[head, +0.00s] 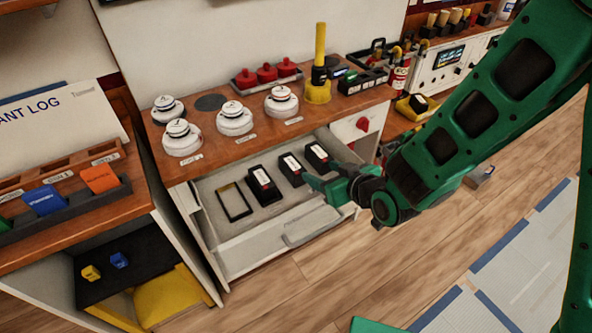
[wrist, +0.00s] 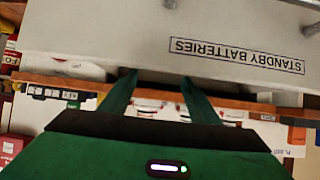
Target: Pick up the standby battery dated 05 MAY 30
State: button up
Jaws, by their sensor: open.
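Three black batteries with white labels stand in a row in an open drawer (head: 230,251) in the head view: a left one (head: 264,188), a middle one (head: 291,170) and a right one (head: 318,156). Their dates are too small to read. My gripper (head: 324,178) is open and empty, near the drawer's right side in the picture. In the wrist view its two green fingers (wrist: 157,82) point at a pale panel with an upside-down STANDBY BATTERIES label (wrist: 237,55); no battery can be made out there.
Above the drawer, a wooden counter (head: 216,155) holds several white detectors (head: 234,119), red knobs (head: 267,73) and a yellow-handled tool (head: 319,75). A shelf with coloured blocks (head: 101,178) stands left. The wooden floor (head: 300,290) in front is clear.

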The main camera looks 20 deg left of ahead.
aim_at(293, 163)
jog(key=shift+y, duration=0.4)
jog(key=a+f, duration=0.1)
jog(key=w+a+f, duration=0.1)
jog(key=a, duration=0.3)
jog(key=shift+w+a+f, duration=0.2)
jog(key=shift+w+f, duration=0.05)
jog(key=shift+f, duration=0.15)
jog(key=shift+x, duration=2.95)
jog(key=shift+w+r, duration=0.15)
jog(key=shift+r, duration=0.1)
grip_shut()
